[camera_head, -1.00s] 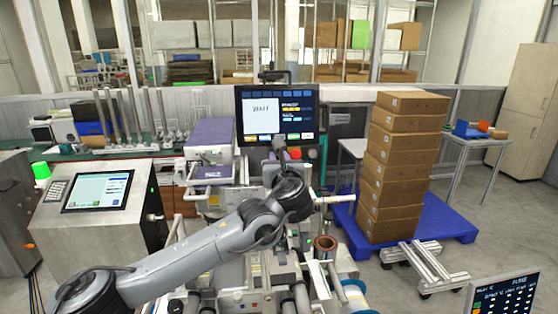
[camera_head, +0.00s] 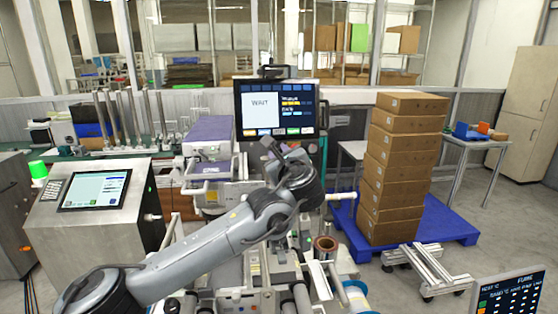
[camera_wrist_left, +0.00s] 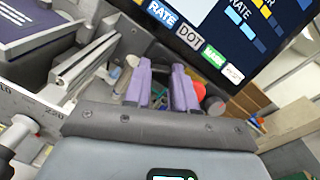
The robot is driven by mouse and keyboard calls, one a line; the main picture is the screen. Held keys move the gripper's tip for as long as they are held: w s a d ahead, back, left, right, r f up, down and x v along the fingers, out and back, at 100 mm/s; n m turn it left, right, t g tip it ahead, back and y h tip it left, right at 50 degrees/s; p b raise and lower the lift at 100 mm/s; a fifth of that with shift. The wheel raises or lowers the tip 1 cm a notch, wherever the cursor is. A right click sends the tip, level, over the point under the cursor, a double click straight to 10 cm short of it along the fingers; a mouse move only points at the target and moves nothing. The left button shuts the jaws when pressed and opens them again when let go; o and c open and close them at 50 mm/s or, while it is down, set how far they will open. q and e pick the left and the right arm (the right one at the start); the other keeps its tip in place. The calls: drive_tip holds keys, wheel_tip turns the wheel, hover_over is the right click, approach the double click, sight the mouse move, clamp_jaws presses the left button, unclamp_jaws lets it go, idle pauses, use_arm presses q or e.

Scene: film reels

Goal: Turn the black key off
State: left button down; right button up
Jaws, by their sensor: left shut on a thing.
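The control panel with a black-framed screen (camera_head: 275,108) stands at the centre and shows "WAIT". It also fills the top of the left wrist view (camera_wrist_left: 255,25). My left gripper (camera_head: 268,146) is just below the screen's lower edge. In the left wrist view its two purple fingers (camera_wrist_left: 162,88) point toward the panel below the row of screen labels, and the picture is rolled. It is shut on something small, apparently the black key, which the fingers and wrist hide. I cannot read the key's angle. My right gripper is not in view.
A red button (camera_wrist_left: 216,108) sits just right of the fingers. A purple box-like unit (camera_head: 209,135) is left of the panel. Stacked cartons (camera_head: 405,165) stand on a blue pallet (camera_head: 450,222) at the right. A steel console (camera_head: 92,215) stands at the left.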

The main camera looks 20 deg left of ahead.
use_arm(q)
drive_tip(key=shift+w+d+r+n+g+p, duration=0.15)
drive_tip(key=shift+n+g, duration=0.35)
drive_tip(key=shift+n, duration=1.8)
drive_tip(key=shift+s+a+r+n+g+p, duration=0.1)
drive_tip(key=shift+n+g, duration=0.4)
drive_tip(key=shift+n, duration=1.8)
drive_tip(key=shift+w+d+r+n+g+p, duration=0.15)
drive_tip(key=shift+n+g, duration=0.35)
drive_tip(key=shift+n, duration=1.8)
drive_tip(key=shift+s+a, duration=0.1)
drive_tip(key=c, duration=1.2)
unclamp_jaws()
drive_tip(key=shift+f, duration=0.1)
